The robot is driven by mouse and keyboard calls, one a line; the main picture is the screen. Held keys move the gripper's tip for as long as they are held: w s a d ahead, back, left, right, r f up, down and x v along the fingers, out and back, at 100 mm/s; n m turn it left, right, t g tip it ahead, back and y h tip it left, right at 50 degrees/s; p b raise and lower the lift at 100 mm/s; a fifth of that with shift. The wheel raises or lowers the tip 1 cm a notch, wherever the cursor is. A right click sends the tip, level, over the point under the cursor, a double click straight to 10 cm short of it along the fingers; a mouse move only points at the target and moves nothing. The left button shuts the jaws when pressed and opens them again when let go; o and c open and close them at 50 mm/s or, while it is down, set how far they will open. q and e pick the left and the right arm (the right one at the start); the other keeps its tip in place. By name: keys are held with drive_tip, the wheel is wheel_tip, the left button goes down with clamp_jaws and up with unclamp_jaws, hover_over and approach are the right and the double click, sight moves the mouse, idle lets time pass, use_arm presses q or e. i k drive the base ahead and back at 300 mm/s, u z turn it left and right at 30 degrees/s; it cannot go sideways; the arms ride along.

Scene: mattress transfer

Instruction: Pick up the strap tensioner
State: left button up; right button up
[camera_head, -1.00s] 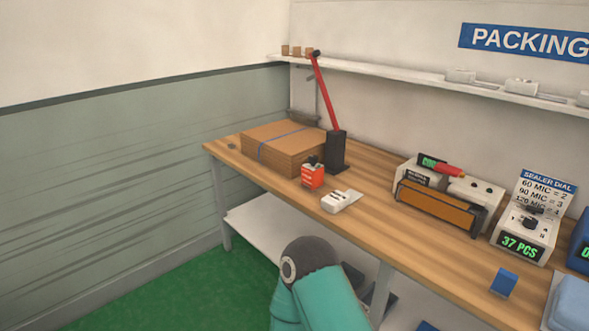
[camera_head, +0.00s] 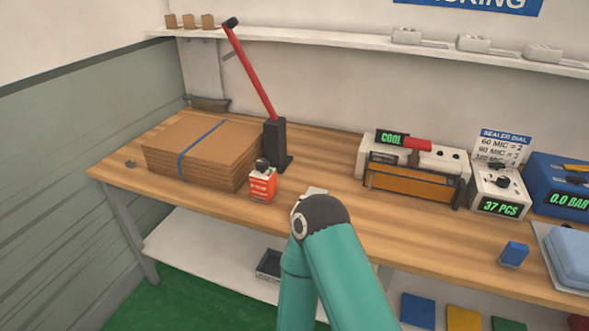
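A tall red lever (camera_head: 250,72) with a black tip rises, leaning left, from a black upright block (camera_head: 275,142) on the bench. It looks like the strap tensioner, but I cannot be sure. It stands at the right end of a flat cardboard stack (camera_head: 205,150) with a blue strap (camera_head: 200,142) across it. One of my teal arms comes up from the bottom middle, its dark joint in front of the bench edge. Neither gripper is in view. The arm hides most of a small white item (camera_head: 313,191) on the bench.
A small orange-red box (camera_head: 263,184) stands in front of the black block. The wooden bench (camera_head: 330,160) is clear between there and the sealer (camera_head: 415,180). Farther right are a dial unit (camera_head: 498,190), a blue machine (camera_head: 560,188) and a small blue block (camera_head: 514,253). A shelf (camera_head: 350,42) runs above.

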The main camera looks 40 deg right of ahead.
sight(263, 187)
drive_tip(key=z, duration=0.35)
drive_tip(key=i, duration=1.05)
drive_tip(key=z, duration=0.45)
drive_tip(key=k, duration=0.85)
drive_tip(key=z, duration=0.2)
drive_tip(key=i, duration=0.9)
drive_tip(key=u, duration=0.1)
